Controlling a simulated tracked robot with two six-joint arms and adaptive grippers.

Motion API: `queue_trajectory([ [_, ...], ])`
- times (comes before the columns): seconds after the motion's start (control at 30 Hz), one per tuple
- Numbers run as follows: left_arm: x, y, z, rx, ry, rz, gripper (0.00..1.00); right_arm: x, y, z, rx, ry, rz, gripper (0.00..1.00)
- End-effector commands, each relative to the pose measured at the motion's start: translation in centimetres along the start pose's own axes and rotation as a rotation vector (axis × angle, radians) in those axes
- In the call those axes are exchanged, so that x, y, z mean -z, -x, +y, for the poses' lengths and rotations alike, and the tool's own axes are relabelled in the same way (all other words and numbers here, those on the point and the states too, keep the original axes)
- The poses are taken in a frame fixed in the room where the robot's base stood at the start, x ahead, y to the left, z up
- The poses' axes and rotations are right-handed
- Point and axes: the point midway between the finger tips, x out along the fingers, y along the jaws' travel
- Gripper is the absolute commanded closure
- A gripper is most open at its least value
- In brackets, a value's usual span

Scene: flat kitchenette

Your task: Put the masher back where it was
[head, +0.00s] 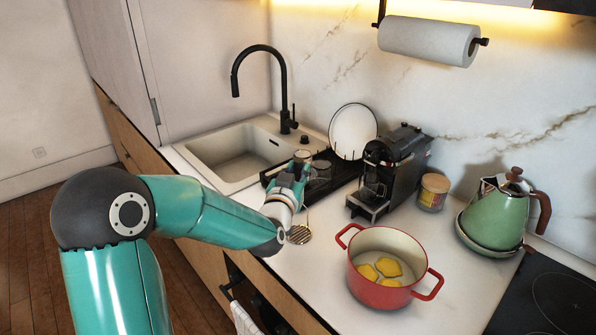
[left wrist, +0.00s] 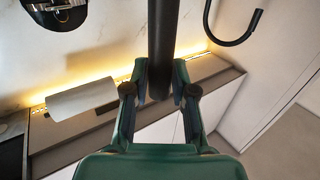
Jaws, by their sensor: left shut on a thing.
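The masher (head: 299,235) hangs from my left gripper (head: 297,174), its round slotted metal head low over the counter near the front edge. I cannot tell whether the head touches the counter. In the left wrist view the fingers (left wrist: 162,88) are shut on the masher's dark handle (left wrist: 163,35). The red pot (head: 378,296) stands to the right of the masher, with several yellow pieces (head: 386,268) inside. My right gripper is not in view.
A black dish rack (head: 338,176) with glasses and a white plate (head: 353,131) stands behind the gripper. The sink (head: 226,160) is left of it. A coffee machine (head: 397,166), jar (head: 433,192) and green kettle (head: 496,216) stand along the back; the hob (head: 548,298) is at right.

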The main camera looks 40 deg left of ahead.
Motion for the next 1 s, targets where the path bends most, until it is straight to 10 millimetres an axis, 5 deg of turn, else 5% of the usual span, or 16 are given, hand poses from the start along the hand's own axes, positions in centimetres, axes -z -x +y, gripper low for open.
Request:
queue_trajectory([
  [0.17, 0.0, 0.0, 0.0, 0.001, 0.0, 0.002, 1.0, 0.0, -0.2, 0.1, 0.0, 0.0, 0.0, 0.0],
  [0.2, -0.1, 0.0, 0.0, 0.001, 0.0, 0.0, 0.73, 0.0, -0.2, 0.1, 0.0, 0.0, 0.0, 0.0],
  [0.33, -0.1, 0.0, 0.0, 0.001, 0.0, 0.0, 0.51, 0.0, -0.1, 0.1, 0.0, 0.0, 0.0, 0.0],
  [0.73, 0.1, 0.1, -0.1, 0.001, 0.0, 0.0, 0.49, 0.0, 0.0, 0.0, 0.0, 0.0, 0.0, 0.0],
  [1.0, -0.1, 4.0, -0.1, 0.001, 0.001, 0.004, 0.49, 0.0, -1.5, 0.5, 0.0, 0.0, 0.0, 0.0],
])
